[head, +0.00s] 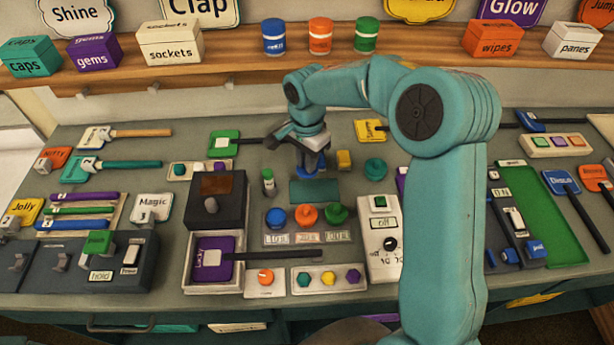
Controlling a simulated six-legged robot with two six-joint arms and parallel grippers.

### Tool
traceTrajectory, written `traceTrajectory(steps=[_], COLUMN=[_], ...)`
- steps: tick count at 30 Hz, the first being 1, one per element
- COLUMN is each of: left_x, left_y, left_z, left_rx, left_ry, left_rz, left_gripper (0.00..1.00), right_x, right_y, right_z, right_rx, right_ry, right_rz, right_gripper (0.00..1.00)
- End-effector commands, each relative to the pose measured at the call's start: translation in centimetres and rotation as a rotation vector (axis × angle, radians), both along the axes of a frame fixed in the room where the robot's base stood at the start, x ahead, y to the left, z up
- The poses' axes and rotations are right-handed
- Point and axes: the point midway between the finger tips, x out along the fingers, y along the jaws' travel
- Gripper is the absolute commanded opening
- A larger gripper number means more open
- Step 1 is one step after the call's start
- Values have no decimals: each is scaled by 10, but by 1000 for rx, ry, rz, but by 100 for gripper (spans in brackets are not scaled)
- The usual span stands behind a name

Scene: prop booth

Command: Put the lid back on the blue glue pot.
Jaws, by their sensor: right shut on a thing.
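My right gripper (312,168) points down above the middle of the bench, near the back edge of a dark teal mat (315,191). It is shut on a small blue thing (315,163), mostly hidden by the fingers; I cannot tell whether this is the lid or part of the blue glue pot. A teal round piece (375,169) lies to the right of the gripper. A blue jar (274,37) with a white band stands on the shelf; I cannot tell whether it is a glue pot. My left gripper is out of view.
A small green-capped bottle (268,181) and a yellow block (344,160) stand near the gripper. In front are blue (276,217), orange (307,214) and green (337,213) knobbed pieces. A dark box (220,200) stands left; a white dial box (380,240) stands right.

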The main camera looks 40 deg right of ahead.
Motion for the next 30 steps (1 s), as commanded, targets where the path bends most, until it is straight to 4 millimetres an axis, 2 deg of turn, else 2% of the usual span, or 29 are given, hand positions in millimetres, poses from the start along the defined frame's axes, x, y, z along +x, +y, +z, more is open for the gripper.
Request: traceTrajectory(steps=[3, 9, 13, 18, 20, 23, 30], left_x=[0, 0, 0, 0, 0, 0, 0], left_y=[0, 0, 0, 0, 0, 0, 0], left_z=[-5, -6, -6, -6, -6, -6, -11], left_rx=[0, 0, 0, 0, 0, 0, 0], left_ry=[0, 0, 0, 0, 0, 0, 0], left_rz=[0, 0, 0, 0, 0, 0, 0], left_gripper=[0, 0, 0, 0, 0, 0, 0], right_x=[1, 1, 1, 3, 8, 8, -14], right_y=[0, 0, 0, 0, 2, 13, 71], right_z=[34, 82, 101, 114, 112, 90, 35], right_rx=[1, 1, 0, 1, 1, 3, 2], right_ry=[-7, -4, -2, 0, 2, 7, 6], right_rz=[-1, -1, -1, 16, 45, 136, 390], right_gripper=[0, 0, 0, 0, 0, 0, 0])
